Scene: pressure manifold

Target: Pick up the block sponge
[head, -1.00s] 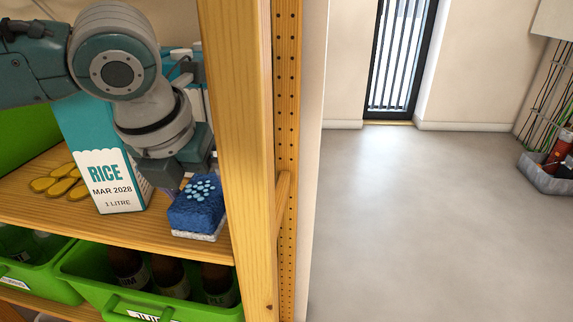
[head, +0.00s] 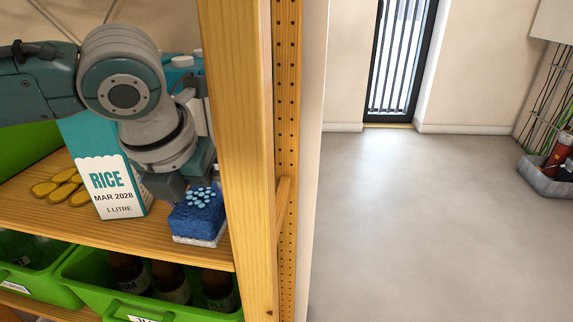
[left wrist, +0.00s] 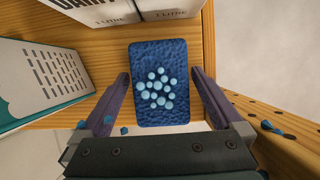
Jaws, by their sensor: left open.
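The block sponge (head: 199,218) is blue with a pale base and light blue dots on top. It lies on the wooden shelf near the right upright. In the left wrist view the sponge (left wrist: 160,88) sits between the two spread fingers of my left gripper (left wrist: 161,92), with a gap on each side. In the head view my left gripper (head: 187,190) is just above and behind the sponge, its fingers mostly hidden. My left gripper is open and holds nothing. My right gripper is not in view.
A rice carton (head: 112,188) stands left of the sponge. Yellow oval items (head: 58,188) lie further left. The wooden upright (head: 240,150) is close on the right. Cartons (left wrist: 120,8) stand behind the sponge. A green bin (head: 150,290) with bottles is below.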

